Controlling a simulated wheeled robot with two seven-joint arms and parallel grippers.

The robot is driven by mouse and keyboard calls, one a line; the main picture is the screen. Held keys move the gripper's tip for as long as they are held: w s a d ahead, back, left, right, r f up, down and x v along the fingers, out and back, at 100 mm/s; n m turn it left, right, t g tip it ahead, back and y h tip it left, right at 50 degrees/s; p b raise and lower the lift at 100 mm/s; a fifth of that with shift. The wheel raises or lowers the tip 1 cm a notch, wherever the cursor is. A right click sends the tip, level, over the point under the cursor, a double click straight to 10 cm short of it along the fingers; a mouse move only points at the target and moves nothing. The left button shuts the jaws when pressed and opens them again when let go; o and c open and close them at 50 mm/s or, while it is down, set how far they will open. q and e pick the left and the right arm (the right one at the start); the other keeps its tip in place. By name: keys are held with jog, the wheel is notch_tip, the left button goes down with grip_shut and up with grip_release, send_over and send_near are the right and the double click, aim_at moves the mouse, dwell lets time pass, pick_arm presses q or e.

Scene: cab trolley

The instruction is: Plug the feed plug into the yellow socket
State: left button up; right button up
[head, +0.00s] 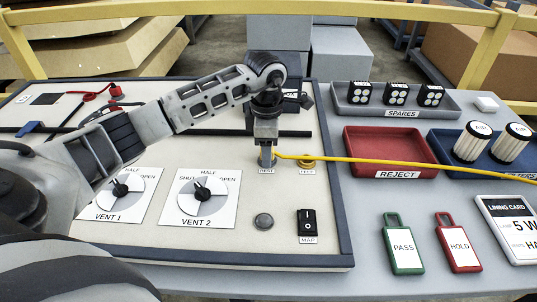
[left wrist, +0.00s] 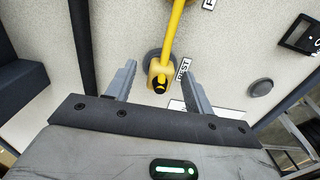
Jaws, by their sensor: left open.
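The yellow feed plug (left wrist: 160,72) sits at a grey round holder (left wrist: 152,58) beside a label that seems to read REST. Its yellow cord (head: 375,160) runs off to the right in the head view. My left gripper (head: 267,162) points down over the plug, its fingers (left wrist: 157,82) open on either side of it. I cannot tell whether they touch it. In the head view the gripper mostly hides the plug. The yellow socket (head: 306,160) is a ring on the panel just right of the gripper, with a label below it. My right gripper is not in view.
Vent dials (head: 203,195), a round grey button (head: 263,221) and a black MAP switch (head: 307,222) are on the panel (head: 160,241). A red REJECT tray (head: 373,138), SPARES tray (head: 450,108) and PASS (head: 402,247) and HOLD (head: 459,246) tags lie right. The cord crosses the red tray.

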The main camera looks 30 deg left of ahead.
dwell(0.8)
pick_arm(q)
grip_shut()
jog(key=shift+r, duration=0.1)
jog(key=shift+r, duration=0.1)
jog(key=shift+r+p, duration=2)
jog(key=shift+r, duration=0.85)
